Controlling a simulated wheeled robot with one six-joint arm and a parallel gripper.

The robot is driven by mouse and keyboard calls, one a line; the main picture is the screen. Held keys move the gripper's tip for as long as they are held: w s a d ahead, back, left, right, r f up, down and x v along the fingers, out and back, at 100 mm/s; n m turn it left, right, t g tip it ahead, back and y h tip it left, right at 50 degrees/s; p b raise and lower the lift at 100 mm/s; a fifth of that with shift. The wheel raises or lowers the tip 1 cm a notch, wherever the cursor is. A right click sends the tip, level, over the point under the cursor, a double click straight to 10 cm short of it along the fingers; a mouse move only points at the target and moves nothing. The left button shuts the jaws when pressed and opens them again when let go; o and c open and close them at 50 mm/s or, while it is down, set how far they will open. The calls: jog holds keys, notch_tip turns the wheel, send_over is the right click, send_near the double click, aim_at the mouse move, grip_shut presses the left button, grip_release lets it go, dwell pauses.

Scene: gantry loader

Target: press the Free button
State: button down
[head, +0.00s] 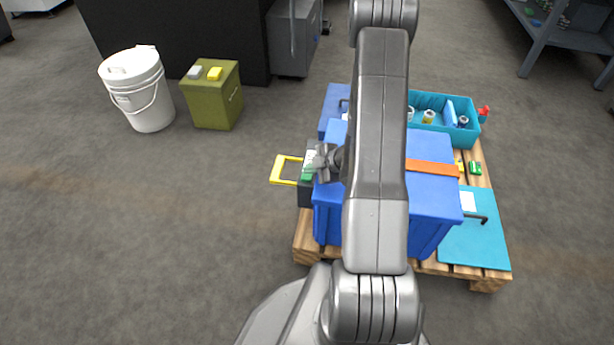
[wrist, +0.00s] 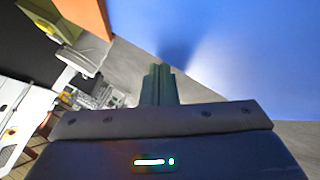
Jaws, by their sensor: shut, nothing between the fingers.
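I cannot make out a button marked Free in either view. My gripper (wrist: 160,72) is shut and empty in the wrist view, its dark fingers together. A large blue surface fills the right of that view, and a dark shadow lies on it just beyond the fingertips. The gap between fingers and surface is hard to judge. In the head view my arm crosses the middle, over a blue box (head: 436,200) on a wooden pallet (head: 304,243), and hides part of it.
An orange strap (head: 432,168) crosses the blue box. A teal bin (head: 472,137) stands behind it, and a teal panel (head: 475,245) lies at right. A yellow handle (head: 277,169) sticks out left. A white bucket (head: 138,92) and olive box (head: 213,103) stand apart on open floor.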

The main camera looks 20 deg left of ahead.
aim_at(311, 178)
jog(key=shift+f, duration=0.35)
jog(key=shift+s+d+f+b, duration=0.1)
jog(key=shift+s+f+b, duration=0.05)
jog(key=shift+f+b, duration=0.35)
jog(key=shift+s+d+f+b, duration=0.1)
jog(key=shift+f+b, duration=0.3)
jog(key=shift+b, duration=0.2)
dwell(0.8)
jog(key=shift+r, duration=0.15)
jog(key=shift+r+p, duration=0.2)
jog(key=shift+p, duration=0.2)
jog(key=shift+r, duration=0.1)
jog(key=r+p, duration=0.3)
jog(key=r, duration=0.1)
jog(key=shift+w+r+p, duration=0.1)
jog(key=shift+w+p, duration=0.1)
jog(key=shift+p, duration=0.2)
jog(key=shift+r+p, duration=0.45)
jog(key=shift+r, duration=0.15)
jog(key=shift+a, duration=0.1)
